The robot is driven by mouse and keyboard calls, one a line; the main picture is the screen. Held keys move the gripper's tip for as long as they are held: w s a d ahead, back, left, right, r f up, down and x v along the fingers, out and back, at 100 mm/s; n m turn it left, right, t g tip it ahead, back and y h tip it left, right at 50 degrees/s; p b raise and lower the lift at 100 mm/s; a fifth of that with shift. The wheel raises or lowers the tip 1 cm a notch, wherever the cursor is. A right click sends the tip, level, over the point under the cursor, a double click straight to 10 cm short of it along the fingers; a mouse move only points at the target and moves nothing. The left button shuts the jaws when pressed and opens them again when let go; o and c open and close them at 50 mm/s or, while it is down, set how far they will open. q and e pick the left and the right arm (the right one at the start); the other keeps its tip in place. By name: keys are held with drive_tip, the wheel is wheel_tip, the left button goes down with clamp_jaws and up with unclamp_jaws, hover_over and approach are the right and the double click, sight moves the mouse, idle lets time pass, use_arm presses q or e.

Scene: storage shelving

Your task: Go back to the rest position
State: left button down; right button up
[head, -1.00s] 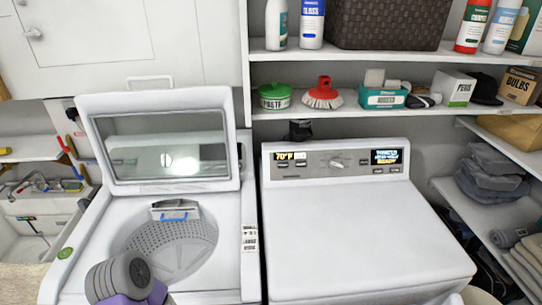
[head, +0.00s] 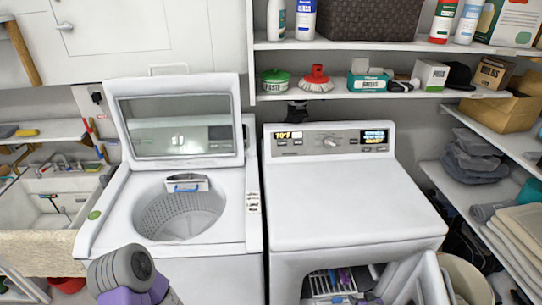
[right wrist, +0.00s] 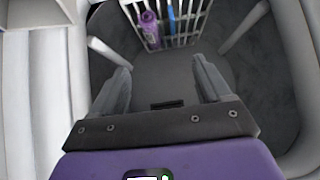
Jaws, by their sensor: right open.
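My right gripper (right wrist: 160,75) shows in the right wrist view with its two grey fingers apart and nothing between them. Beyond the fingertips is a dark grey, rounded hollow with pale walls. A white wire rack (right wrist: 188,38) holding a purple item (right wrist: 151,28) and a blue item (right wrist: 172,18) stands at its far side, apart from the fingers. In the head view, a grey and purple part of my own arm shows at the bottom left, without visible fingers. I cannot make out my left gripper's fingers.
A white washer (head: 236,200) stands with its lid raised. A white dryer (head: 345,205) stands to its right, with an open front below holding a rack with coloured items (head: 330,284). Shelves (head: 420,95) with several goods are behind and at the right. A sink (head: 60,200) is at the left.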

drive_tip(key=w+a+y+b, duration=0.1)
drive_tip(key=w+a+y, duration=0.15)
drive_tip(key=a, duration=0.65)
drive_tip(key=s+a+r+n+g+y+b, duration=0.1)
drive_tip(key=s+a+g+b, duration=0.15)
drive_tip(key=a, duration=0.45)
drive_tip(key=s+a+r+g+y+b, duration=0.1)
drive_tip(key=s+a, duration=0.2)
drive_tip(key=a, duration=0.4)
drive_tip(key=s+a+r+m+g+b, duration=0.2)
drive_tip(key=s, duration=1)
drive_tip(key=s+a+r+m+g+h+b, duration=0.1)
drive_tip(key=s+a+r+m+g+b, duration=0.1)
drive_tip(key=s, duration=1)
drive_tip(key=shift+s+a+r+m+g+b, duration=0.25)
drive_tip(key=shift+s+a+m+g+b, duration=0.15)
drive_tip(key=shift+a+b, duration=0.2)
use_arm(q)
wheel_tip(320, 180, down, 10)
drive_tip(key=w, duration=0.1)
drive_tip(key=shift+w, duration=0.15)
use_arm(e)
drive_tip(key=shift+s, duration=0.1)
drive_tip(key=shift+c, duration=0.2)
